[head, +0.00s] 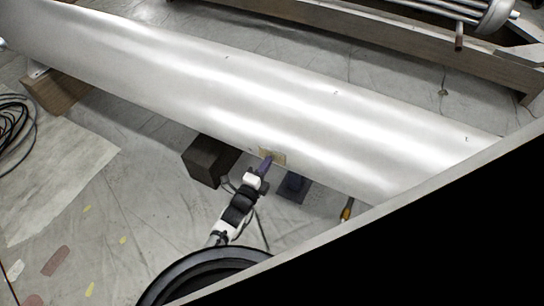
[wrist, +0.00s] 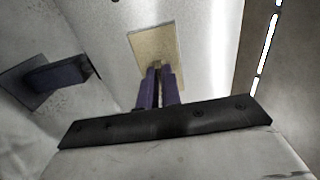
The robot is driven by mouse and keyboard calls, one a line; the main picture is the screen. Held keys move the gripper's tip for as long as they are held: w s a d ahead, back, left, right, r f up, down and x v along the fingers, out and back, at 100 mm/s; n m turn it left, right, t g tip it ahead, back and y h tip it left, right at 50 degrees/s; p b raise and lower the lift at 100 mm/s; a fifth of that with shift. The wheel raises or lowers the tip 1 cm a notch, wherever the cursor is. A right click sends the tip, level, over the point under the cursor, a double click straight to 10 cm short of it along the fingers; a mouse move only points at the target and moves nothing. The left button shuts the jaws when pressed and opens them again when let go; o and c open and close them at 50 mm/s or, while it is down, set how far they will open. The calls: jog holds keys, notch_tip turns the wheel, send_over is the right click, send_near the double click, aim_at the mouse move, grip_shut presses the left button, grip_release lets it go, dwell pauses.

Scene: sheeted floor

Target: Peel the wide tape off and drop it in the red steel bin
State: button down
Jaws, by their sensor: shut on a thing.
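The wide tape (head: 279,156) is a tan, roughly rectangular patch on the lower side of a long silvery-white curved body (head: 200,80). In the wrist view the tape (wrist: 155,48) lies against the pale surface and looks mostly flat. My gripper (head: 267,160) reaches up to the tape's left part in the head view. In the wrist view its two dark purple fingers (wrist: 158,72) are close together at the tape's lower edge and shut on it. The exact pinch is small and partly hidden by the fingers. I cannot make out a red steel bin in either view.
A dark block (head: 207,160) stands under the body, left of my arm. A purple-blue stand on a dark plate (head: 293,186) is just right of my gripper. A yellow-handled tool (head: 347,210) lies further right. Black cable (head: 14,125) coils at the left edge.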

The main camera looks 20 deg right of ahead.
jog(key=shift+s+a, duration=0.1)
jog(key=shift+p+v, duration=0.5)
jog(key=shift+v, duration=1.75)
jog(key=shift+s+a, duration=0.1)
jog(key=shift+p+v, duration=0.4)
jog(key=shift+v, duration=1.65)
jog(key=w+a+r+n+t+y+p, duration=0.3)
jog(key=w+a+r+n+t+y, duration=0.3)
jog(key=w+a+r+y, duration=0.3)
jog(key=w+a+r+n, duration=0.1)
jog(key=w+a, duration=0.2)
jog(key=a, duration=0.2)
jog(key=shift+p, duration=0.35)
